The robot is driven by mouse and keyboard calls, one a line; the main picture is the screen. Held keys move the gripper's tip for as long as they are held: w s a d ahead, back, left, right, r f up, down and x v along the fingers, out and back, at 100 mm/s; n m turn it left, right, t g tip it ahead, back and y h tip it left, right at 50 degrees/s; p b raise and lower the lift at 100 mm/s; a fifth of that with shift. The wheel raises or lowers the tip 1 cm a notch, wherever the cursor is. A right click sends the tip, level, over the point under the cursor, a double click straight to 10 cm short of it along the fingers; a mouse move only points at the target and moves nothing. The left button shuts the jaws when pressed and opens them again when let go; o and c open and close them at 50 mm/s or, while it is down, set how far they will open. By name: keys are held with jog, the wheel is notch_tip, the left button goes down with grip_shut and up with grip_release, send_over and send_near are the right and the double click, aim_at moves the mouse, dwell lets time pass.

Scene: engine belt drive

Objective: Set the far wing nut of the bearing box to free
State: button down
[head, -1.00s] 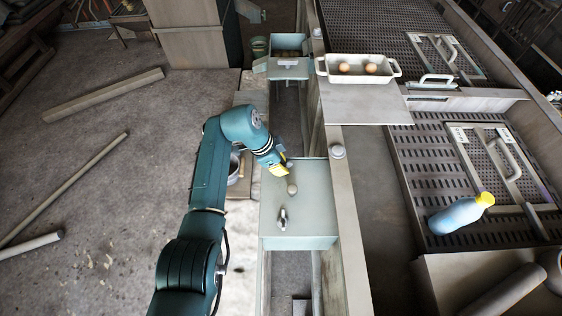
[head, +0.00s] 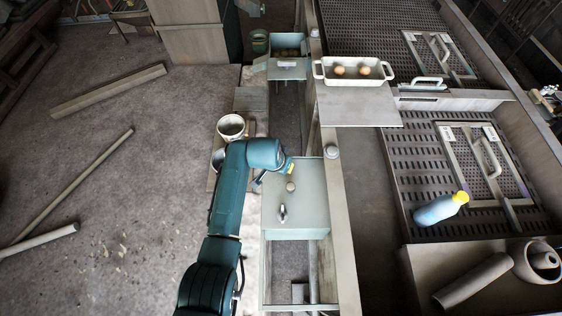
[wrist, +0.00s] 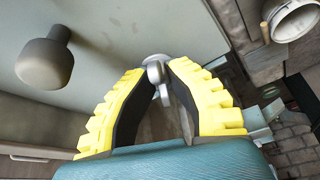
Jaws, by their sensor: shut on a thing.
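The bearing box (head: 310,205) is a pale green box with a flat lid. A round grey knob (head: 291,187) stands mid-lid and also shows in the wrist view (wrist: 44,64). The near wing nut (head: 282,213) stands by the box's near edge. The far wing nut (wrist: 155,72) is a small metal piece on a round base, between the yellow fingertips in the wrist view. My gripper (wrist: 159,80) is shut on it. In the head view my gripper (head: 289,167) is at the lid's far part, and the arm largely hides the far wing nut.
A white pot (head: 231,126) stands left of the box, close to my arm. A wooden beam (head: 342,225) runs along the box's right side. Farther off is a white dish (head: 352,74) with two brown eggs. A blue bottle (head: 440,208) lies on the slatted deck at right.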

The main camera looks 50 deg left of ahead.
jog(key=n, duration=0.2)
jog(key=n+g+y+p, duration=0.1)
jog(key=n, duration=0.2)
jog(key=shift+d+f+n+y, duration=0.1)
jog(key=shift+f+n+y, duration=0.05)
jog(key=shift+n+y, duration=0.15)
jog(key=shift+g, duration=0.3)
jog(key=c, duration=0.9)
grip_release()
jog(key=shift+w, duration=0.1)
jog(key=shift+r, duration=0.2)
jog(key=v, duration=1.1)
jog(key=shift+s+d+r, duration=0.15)
jog(key=shift+s+r, duration=0.1)
jog(key=shift+r, duration=0.05)
